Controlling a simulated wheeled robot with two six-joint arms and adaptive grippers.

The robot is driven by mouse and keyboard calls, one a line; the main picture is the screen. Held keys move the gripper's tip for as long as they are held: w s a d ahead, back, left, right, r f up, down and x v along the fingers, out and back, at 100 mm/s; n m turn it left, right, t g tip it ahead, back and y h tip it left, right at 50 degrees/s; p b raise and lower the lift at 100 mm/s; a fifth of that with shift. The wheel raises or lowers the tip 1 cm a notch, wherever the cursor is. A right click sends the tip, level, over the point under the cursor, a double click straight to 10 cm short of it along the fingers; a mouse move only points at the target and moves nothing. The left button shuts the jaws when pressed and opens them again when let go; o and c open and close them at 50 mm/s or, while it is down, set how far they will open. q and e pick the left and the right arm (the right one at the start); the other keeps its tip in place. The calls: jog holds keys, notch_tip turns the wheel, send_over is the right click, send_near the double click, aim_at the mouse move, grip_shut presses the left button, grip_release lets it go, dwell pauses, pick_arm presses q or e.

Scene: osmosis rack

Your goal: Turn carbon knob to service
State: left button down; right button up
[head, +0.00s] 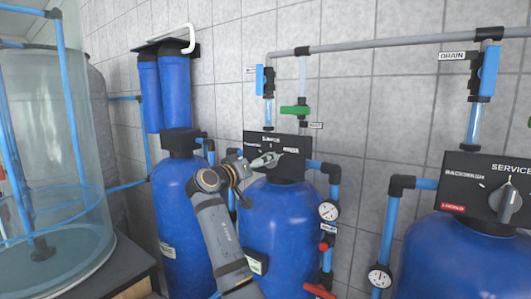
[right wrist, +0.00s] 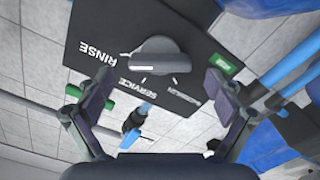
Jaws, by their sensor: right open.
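The black valve panel (head: 291,146) sits on top of the middle blue tank (head: 283,225). Its grey knob (right wrist: 160,57) shows in the right wrist view, with the handle lying across the picture and its white line on the left, toward the word RINSE. The word SERVICE (right wrist: 137,87) stands below the knob in that view. My right gripper (head: 262,162) is in front of this panel and partly hides the knob in the head view. In the right wrist view its fingers (right wrist: 160,82) are spread wide, apart from the knob. My left gripper is out of view.
A second valve panel (head: 488,185) with a knob and a red label stands at the right. A green valve handle (head: 295,111) and grey pipe (head: 400,41) are above the middle panel. A pressure gauge (head: 328,211) is beside it. A clear tank (head: 95,215) stands at the left.

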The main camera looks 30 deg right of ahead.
jog(key=x, duration=0.1)
jog(key=p+x, duration=0.1)
jog(key=shift+d+r, duration=0.2)
jog(key=shift+d, duration=0.15)
jog(key=shift+w+d+f, duration=0.15)
jog(key=shift+w+d, duration=0.05)
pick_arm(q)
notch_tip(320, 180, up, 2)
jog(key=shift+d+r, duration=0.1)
pick_arm(e)
jog(key=shift+a, duration=0.1)
jog(key=c, duration=1.2)
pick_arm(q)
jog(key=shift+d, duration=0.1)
pick_arm(e)
jog(key=shift+o, duration=0.2)
